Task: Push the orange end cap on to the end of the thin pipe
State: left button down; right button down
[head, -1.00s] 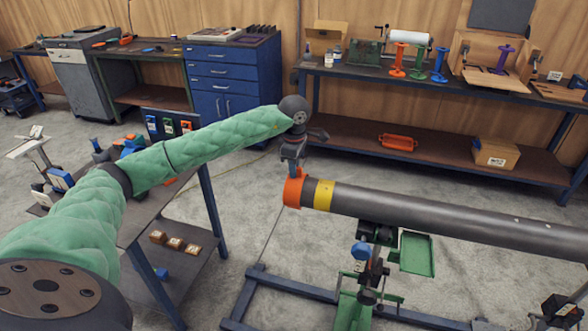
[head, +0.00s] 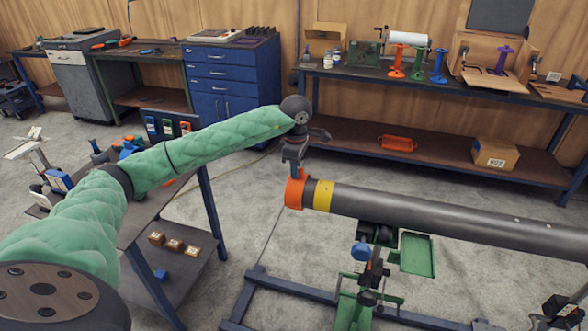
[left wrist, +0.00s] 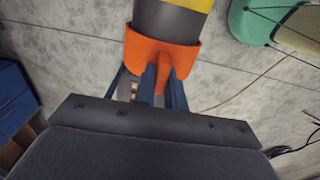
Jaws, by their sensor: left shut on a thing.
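The orange end cap (head: 294,190) is at the left end of the grey pipe (head: 430,212), around or against that end, and a yellow band (head: 323,196) circles the pipe just right of it. In the left wrist view the cap (left wrist: 148,50) covers the pipe's end, with the dark pipe (left wrist: 170,20) coming out of it. My left gripper (head: 296,168) reaches the cap from above. Its fingers (left wrist: 160,85) are shut on the cap's orange tab. How deep the pipe sits inside the cap is hidden. My right gripper is not in view.
A green stand (head: 362,290) on a blue floor frame (head: 300,287) holds the pipe. A side table (head: 150,225) with tools is at the left. A workbench (head: 440,85) with coloured spools stands behind. The floor between is clear.

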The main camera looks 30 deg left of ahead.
pick_arm(q)
jog(key=shift+w+d, duration=0.1)
jog(key=shift+d, duration=0.45)
dwell(0.4)
jog(key=c, duration=1.4)
grip_release()
jog(key=shift+o, duration=0.2)
jog(key=shift+r, duration=0.1)
jog(key=shift+r, duration=2.95)
